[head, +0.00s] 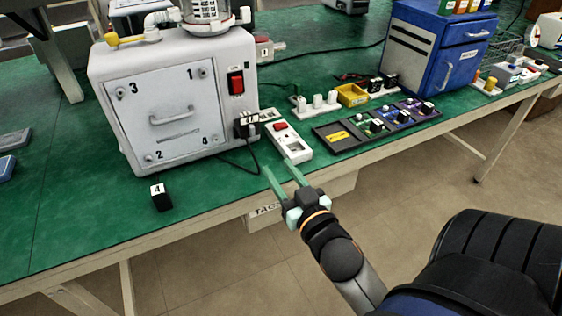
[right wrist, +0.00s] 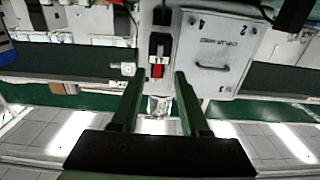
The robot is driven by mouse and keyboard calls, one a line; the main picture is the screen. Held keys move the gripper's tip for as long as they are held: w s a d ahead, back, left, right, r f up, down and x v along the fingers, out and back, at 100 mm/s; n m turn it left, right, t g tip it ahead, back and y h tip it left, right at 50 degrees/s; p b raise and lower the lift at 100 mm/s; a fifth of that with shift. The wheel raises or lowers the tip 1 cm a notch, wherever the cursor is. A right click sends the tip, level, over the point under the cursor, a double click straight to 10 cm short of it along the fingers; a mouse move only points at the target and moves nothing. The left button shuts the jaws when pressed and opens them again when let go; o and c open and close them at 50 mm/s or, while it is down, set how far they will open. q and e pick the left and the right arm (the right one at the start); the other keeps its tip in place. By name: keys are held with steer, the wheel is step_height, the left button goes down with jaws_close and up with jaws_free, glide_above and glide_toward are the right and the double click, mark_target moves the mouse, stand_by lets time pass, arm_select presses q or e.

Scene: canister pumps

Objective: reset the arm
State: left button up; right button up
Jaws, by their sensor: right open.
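My right gripper (head: 283,178) shows in the head view with its two green fingers apart and nothing between them. It is at the front edge of the green table (head: 60,230), just in front of the white power strip (head: 288,144) with a red switch. In the right wrist view the gripper (right wrist: 155,78) also shows open, with a red switch (right wrist: 157,71) beyond its fingertips. The white pump unit (head: 172,100) with a numbered front panel stands to the left of the gripper. My left gripper does not show in either view.
A dark tray (head: 375,127) with small parts lies right of the power strip. A blue cabinet (head: 437,50) stands behind it. A black cable runs from the pump unit. The table's left front is mostly clear.

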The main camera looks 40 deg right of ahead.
arm_select(q)
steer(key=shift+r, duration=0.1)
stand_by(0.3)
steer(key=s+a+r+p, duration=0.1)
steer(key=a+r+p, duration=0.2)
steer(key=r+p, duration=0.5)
steer(key=p, duration=0.3)
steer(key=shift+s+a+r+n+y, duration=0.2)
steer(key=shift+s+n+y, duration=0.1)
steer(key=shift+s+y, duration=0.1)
arm_select(e)
steer(key=s+a+f+n+g+y, duration=0.2)
steer(key=s+a+f+g+y, duration=0.1)
steer(key=a+f, duration=0.4)
steer(key=s+a+f+n+g+y, duration=0.2)
steer(key=s+a+f+g, duration=0.3)
steer(key=s+f, duration=0.3)
step_height(320, 180, down, 3)
steer(key=shift+s+a+r+n+y, duration=0.25)
steer(key=shift+a+n+y, duration=0.15)
steer(key=shift+a+y, duration=0.5)
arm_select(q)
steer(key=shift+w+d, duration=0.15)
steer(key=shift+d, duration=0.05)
arm_select(e)
steer(key=shift+d, duration=0.1)
